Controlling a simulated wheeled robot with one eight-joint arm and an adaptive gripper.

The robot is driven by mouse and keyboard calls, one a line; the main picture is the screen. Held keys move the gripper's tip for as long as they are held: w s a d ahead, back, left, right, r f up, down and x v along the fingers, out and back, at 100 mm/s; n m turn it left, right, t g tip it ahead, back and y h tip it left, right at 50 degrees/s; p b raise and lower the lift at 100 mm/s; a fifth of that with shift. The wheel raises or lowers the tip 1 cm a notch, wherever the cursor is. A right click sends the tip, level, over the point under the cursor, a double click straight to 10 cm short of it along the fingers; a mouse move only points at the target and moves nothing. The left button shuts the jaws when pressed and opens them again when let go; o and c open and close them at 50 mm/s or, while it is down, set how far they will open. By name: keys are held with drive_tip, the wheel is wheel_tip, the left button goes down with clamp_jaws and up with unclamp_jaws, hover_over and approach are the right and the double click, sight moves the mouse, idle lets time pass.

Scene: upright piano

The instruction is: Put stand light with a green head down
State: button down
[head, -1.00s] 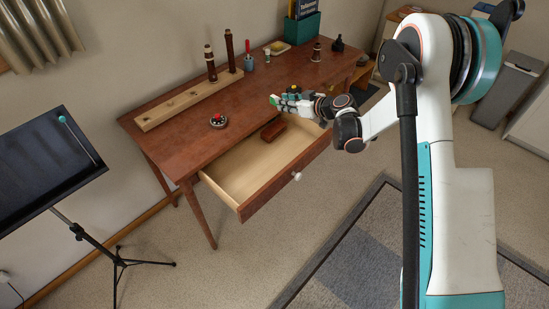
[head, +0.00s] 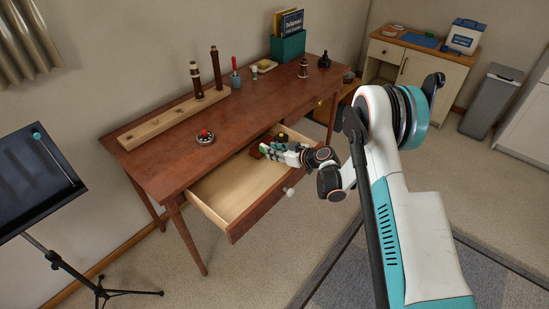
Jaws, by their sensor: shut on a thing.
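My gripper (head: 272,149) is low over the back right part of the open drawer (head: 213,203) in the head view. It is shut on a small dark thing with a touch of green (head: 282,138), taken to be the stand light with a green head. The fingers hide most of it, and I cannot tell whether it touches the drawer floor. A brown block (head: 256,151) lies in the drawer close by the fingertips, partly hidden.
The wooden table (head: 185,146) holds a slotted wooden rack, a round dark item with a red top (head: 205,137), and a green book box (head: 288,46). A music stand (head: 35,180) with a teal-headed stick is at left. The drawer's front left is empty.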

wheel_tip(320, 180, down, 2)
drive_tip(key=shift+f+b, duration=0.25)
drive_tip(key=shift+b, duration=0.05)
drive_tip(key=shift+s+f, duration=0.1)
drive_tip(key=shift+f, duration=0.35)
drive_tip(key=c, duration=1.4)
unclamp_jaws()
drive_tip(key=shift+f, duration=0.1)
drive_tip(key=shift+c, duration=0.2)
drive_tip(key=shift+s, duration=0.1)
